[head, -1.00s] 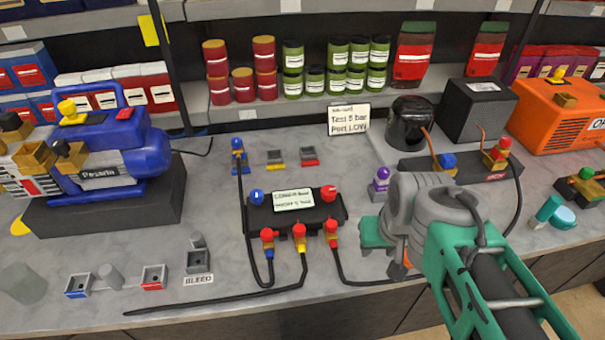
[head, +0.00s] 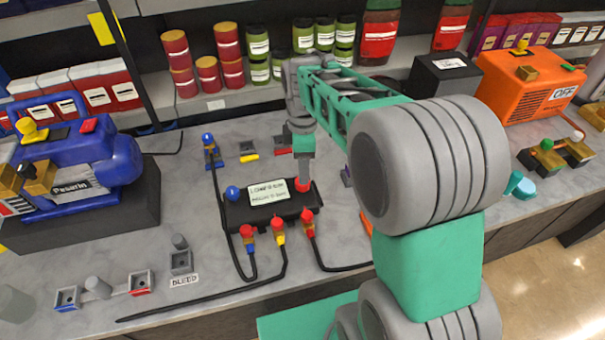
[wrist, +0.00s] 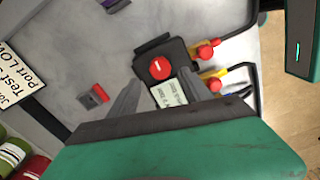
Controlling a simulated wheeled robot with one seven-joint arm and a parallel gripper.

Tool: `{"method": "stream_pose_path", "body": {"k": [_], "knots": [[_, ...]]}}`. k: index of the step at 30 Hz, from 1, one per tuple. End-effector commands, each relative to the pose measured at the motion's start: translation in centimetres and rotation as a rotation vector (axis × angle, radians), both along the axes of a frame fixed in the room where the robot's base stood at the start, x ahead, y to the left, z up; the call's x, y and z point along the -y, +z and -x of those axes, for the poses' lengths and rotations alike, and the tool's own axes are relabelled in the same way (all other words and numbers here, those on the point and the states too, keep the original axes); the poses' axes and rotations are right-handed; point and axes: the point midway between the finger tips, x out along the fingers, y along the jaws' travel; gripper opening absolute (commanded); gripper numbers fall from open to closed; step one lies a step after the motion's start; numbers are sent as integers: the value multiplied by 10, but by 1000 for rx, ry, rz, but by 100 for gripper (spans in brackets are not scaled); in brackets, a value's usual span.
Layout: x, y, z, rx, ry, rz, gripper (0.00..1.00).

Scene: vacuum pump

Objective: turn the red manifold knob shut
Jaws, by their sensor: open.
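The red manifold knob (head: 303,186) sits at the right end of the black manifold (head: 238,212). It also shows in the wrist view (wrist: 160,68) as a round cap with a white line across its top. My gripper (head: 304,178) points down over the knob in the head view and partly hides it. In the wrist view my gripper (wrist: 160,86) is open, with one finger on each side and the knob just beyond the gap between the tips. Contact with the knob cannot be told. The blue knob (head: 233,192) is at the manifold's left end.
Red and yellow hose fittings (head: 279,230) with black hoses line the manifold's front. The blue pump (head: 75,165) stands left and the orange unit (head: 525,88) right. A white label (head: 262,189) lies on the manifold. Bare counter (head: 215,280) lies in front.

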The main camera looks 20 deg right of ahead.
Motion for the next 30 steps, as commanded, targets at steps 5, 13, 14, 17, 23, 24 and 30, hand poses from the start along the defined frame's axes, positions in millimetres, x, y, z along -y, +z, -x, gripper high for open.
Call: {"method": "stream_pose_path", "body": {"k": [5, 13, 14, 17, 23, 24, 30], "knots": [[0, -35, 2, -4, -2, 0, 57], [0, -59, 1, 2, -4, 0, 57], [0, -59, 0, 2, -4, 0, 57], [0, -59, 1, 2, -4, 0, 57], [0, -59, 1, 2, -4, 0, 44], [0, -59, 1, 2, -4, 0, 41], [0, -59, 1, 2, -4, 0, 25]]}}
